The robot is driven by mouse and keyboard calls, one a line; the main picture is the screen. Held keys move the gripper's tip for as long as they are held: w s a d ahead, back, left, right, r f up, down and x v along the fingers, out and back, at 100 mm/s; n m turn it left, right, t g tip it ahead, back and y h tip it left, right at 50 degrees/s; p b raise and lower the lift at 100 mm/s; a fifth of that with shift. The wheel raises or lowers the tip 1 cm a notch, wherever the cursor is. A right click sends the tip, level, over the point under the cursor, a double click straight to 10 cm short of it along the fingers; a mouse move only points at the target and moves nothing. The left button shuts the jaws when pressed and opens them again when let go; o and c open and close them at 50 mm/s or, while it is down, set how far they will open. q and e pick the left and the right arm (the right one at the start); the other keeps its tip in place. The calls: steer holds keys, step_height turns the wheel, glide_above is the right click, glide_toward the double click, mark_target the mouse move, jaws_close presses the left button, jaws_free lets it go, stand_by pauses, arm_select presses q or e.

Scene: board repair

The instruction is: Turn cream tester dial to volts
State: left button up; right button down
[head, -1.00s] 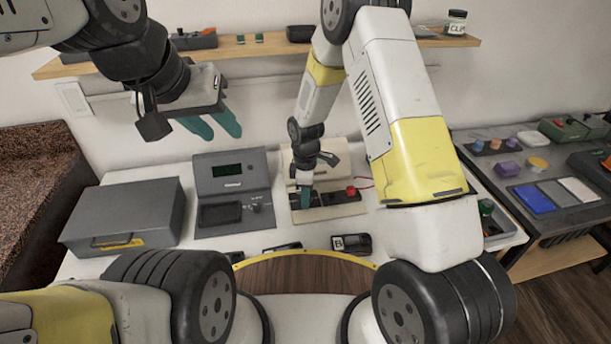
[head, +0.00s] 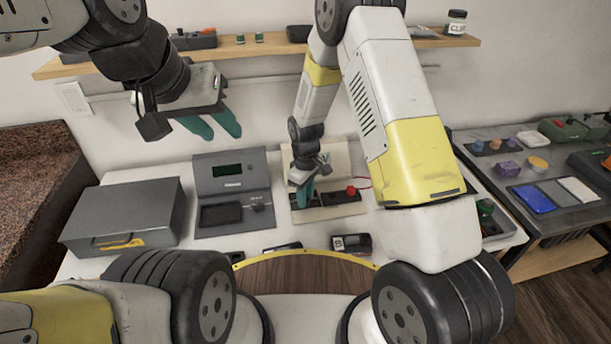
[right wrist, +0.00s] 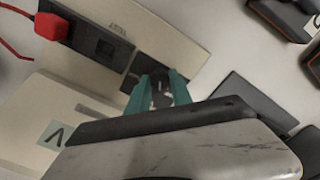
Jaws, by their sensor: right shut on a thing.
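The cream tester (head: 337,160) stands on the white table, with a dark strip along its front and a red plug (head: 351,190). My right gripper (head: 303,197) points down at the front left part of the tester. In the right wrist view, its teal fingers (right wrist: 159,90) are shut on the dial (right wrist: 158,94), a dark round knob with a light mark on the tester's panel. Most of the dial's scale is hidden, so I cannot read its setting. My left gripper (head: 213,127) hangs empty above the table, its teal fingers apart.
A grey tester (head: 232,185) stands left of the cream one, with a grey case (head: 122,215) further left. A small black device (head: 351,244) lies in front. A wooden shelf (head: 270,49) runs behind, and a side table (head: 510,165) stands right.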

steer(key=m, duration=0.5)
steer(key=shift+m, duration=0.4)
stand_by(0.3)
steer(key=c, duration=1.1)
jaws_free()
steer(key=shift+c, duration=0.2)
step_height(320, 180, up, 8)
steer(key=shift+f, duration=0.1)
